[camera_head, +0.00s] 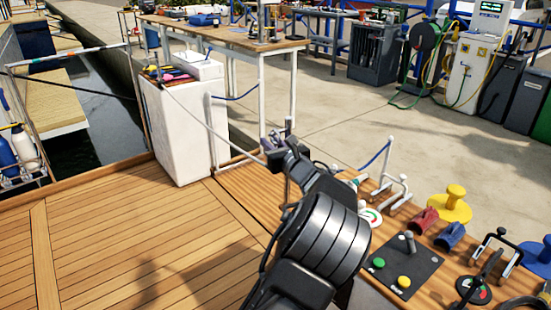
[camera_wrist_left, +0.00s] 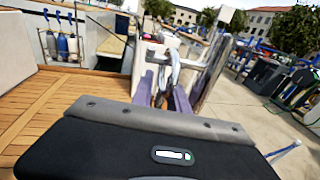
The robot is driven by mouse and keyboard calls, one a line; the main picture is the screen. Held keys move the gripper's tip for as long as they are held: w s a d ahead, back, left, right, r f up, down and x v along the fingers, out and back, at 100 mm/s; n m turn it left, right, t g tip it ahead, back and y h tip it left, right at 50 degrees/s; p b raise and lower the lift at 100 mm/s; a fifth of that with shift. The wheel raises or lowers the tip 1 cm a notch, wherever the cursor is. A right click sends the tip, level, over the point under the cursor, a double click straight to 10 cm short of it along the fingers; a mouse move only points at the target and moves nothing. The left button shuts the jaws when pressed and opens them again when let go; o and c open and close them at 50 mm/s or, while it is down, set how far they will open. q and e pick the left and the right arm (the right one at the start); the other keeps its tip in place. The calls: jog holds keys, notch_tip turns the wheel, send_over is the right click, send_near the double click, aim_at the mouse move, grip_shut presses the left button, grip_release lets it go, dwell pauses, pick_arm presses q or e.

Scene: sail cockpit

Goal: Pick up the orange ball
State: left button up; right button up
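I cannot make out the orange ball for certain in either view. In the left wrist view a small orange-brown patch (camera_wrist_left: 161,100) shows between my fingers, too small to identify. My left gripper (camera_head: 278,137) reaches out over the wooden side ledge, right of the white cabinet (camera_head: 183,130). In the left wrist view the left gripper's two grey-purple fingers (camera_wrist_left: 166,88) stand apart, so it looks open. My forearm hides part of the ledge in the head view. My right gripper is not in view.
The console ledge at right carries a yellow bollard (camera_head: 455,205), a black panel with green and yellow buttons (camera_head: 405,265), and several levers. A wooden-topped table (camera_head: 225,35) stands on the quay. The wooden deck (camera_head: 110,235) at left is clear.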

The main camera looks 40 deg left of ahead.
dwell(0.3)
pick_arm(q)
grip_shut()
dwell(0.3)
